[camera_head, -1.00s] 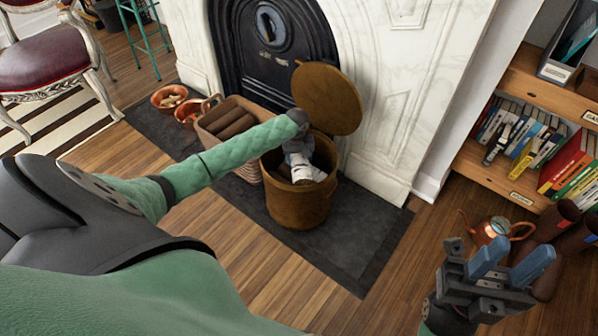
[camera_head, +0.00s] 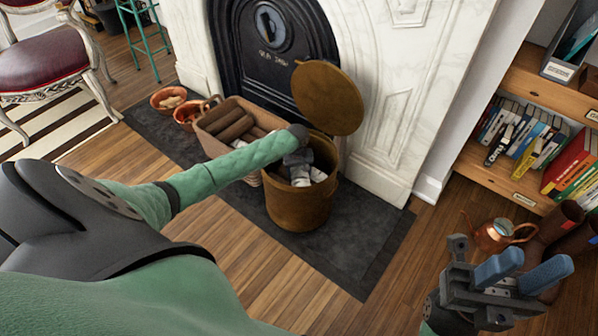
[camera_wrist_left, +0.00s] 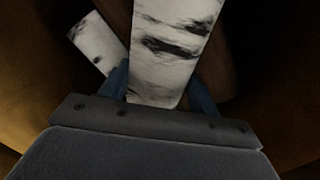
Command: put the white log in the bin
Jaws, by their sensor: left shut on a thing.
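The brown round bin (camera_head: 298,208) stands before the fireplace with its lid (camera_head: 328,98) open and leaning back. My left arm reaches over its rim, and my left gripper (camera_wrist_left: 160,88) is down inside the bin. It is shut on a white log (camera_wrist_left: 178,38) with black bark marks. A second white piece (camera_wrist_left: 97,45) lies beside it, and a dark brown log (camera_wrist_left: 218,70) shows behind. In the head view the forearm partly hides the bin opening. My right gripper (camera_head: 527,270) is open and empty at the lower right.
A basket of brown logs (camera_head: 232,125) stands left of the bin, with copper pots (camera_head: 168,98) beyond. A bookshelf (camera_head: 510,170) and copper kettle (camera_head: 495,233) are at the right. The dark hearth slab (camera_head: 350,245) is clear in front.

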